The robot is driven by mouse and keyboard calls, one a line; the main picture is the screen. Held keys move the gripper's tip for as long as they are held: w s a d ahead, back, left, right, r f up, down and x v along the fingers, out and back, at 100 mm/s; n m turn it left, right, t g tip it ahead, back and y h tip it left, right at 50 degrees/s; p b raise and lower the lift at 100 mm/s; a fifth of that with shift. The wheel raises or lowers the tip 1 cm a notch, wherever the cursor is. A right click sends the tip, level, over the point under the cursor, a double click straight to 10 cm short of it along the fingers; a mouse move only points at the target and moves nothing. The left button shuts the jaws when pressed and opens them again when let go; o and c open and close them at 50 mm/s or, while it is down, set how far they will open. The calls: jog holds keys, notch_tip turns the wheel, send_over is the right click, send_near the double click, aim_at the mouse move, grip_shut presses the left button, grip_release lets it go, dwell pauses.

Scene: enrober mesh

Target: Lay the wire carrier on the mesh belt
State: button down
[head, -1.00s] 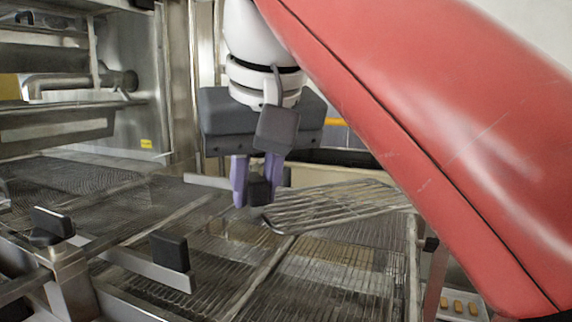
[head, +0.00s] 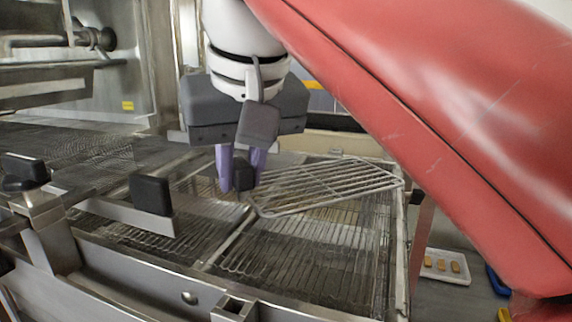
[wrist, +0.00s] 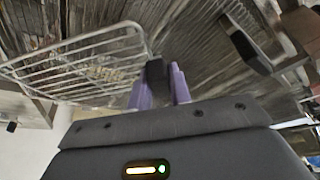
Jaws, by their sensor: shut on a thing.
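The wire carrier (head: 330,186) is a flat rack of parallel metal rods with a black grip block (head: 243,175) at its left end. My gripper (head: 240,182), with purple fingers, is shut on that black block. The carrier extends to the right of the fingers above the mesh belt (head: 290,262); whether any edge touches the belt I cannot tell. In the wrist view the carrier (wrist: 85,65) spreads to the left, and the block (wrist: 155,70) sits between the fingertips (wrist: 158,88).
A white tray (head: 443,266) with several small brown pieces lies at lower right, beyond the machine. The near belt is bare.

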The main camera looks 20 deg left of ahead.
jog(key=shift+f+b, duration=0.4)
jog(key=shift+f, duration=0.15)
jog(key=c, duration=1.2)
grip_release()
